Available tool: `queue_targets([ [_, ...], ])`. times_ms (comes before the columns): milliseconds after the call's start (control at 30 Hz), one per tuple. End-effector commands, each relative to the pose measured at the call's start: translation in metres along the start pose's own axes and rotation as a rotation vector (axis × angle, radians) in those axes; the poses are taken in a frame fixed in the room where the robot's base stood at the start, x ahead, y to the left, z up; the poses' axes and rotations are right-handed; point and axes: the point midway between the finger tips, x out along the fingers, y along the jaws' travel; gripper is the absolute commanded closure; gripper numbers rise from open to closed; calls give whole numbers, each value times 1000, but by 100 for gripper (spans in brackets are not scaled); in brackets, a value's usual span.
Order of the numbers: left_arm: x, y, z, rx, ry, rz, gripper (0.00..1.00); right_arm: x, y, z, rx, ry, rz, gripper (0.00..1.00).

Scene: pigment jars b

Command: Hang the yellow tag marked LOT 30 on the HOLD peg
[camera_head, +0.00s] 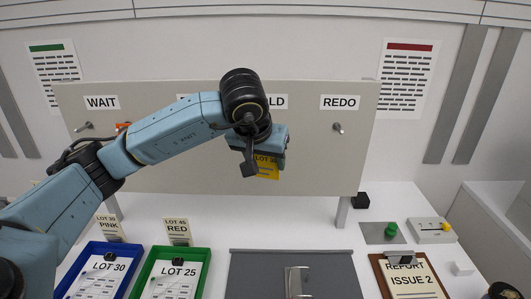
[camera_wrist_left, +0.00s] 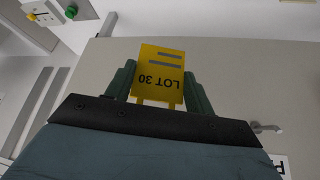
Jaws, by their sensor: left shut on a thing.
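The yellow tag marked LOT 30 (camera_head: 267,170) is held in my left gripper (camera_head: 264,155), in front of the board under the HOLD label (camera_head: 279,101). In the left wrist view, the tag (camera_wrist_left: 158,72) sits between the two green fingers of the left gripper (camera_wrist_left: 158,92), its print upside down. The left gripper is shut on it. My arm covers part of the HOLD label, and the HOLD peg is hidden, so I cannot tell whether the tag touches it. My right gripper is not in view.
The upright board (camera_head: 310,165) has a WAIT peg (camera_head: 84,126) and a REDO peg (camera_head: 338,128). A green button (camera_head: 390,230) is at right.

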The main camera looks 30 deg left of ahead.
Motion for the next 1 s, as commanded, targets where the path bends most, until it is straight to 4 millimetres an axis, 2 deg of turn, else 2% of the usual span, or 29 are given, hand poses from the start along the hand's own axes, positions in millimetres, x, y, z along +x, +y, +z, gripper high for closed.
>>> queue_targets([
  [1000,33,-18,-46,-1,0,4,75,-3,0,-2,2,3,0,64],
])
